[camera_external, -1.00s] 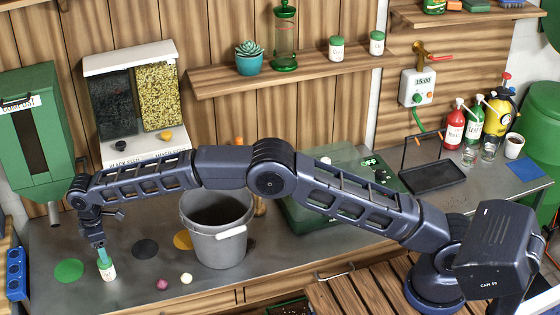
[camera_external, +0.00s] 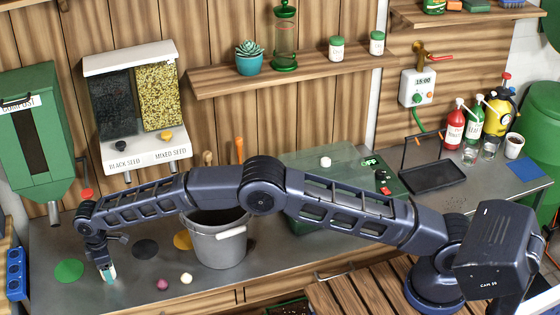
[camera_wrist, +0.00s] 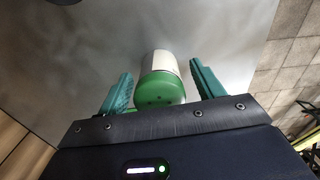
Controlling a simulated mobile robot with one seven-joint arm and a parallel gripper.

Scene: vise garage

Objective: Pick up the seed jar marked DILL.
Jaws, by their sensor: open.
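A small jar with a white body and green lid (camera_wrist: 160,88) stands on the grey bench. In the wrist view it is between the two teal fingers of my gripper (camera_wrist: 162,82), with a gap on each side. Its label is not readable there. In the external view my gripper (camera_external: 107,274) is low over the bench at the front left and hides most of this jar. Two similar jars, a left one (camera_external: 337,48) and a right one (camera_external: 377,43), stand on the wall shelf; their labels are too small to read.
A grey bucket (camera_external: 218,246) stands right of my gripper, under my arm. A green disc (camera_external: 69,270) and a dark disc (camera_external: 145,249) lie nearby. A purple bulb (camera_external: 162,284) and a pale bulb (camera_external: 187,279) lie to the right. A blue block (camera_external: 15,275) is at the far left.

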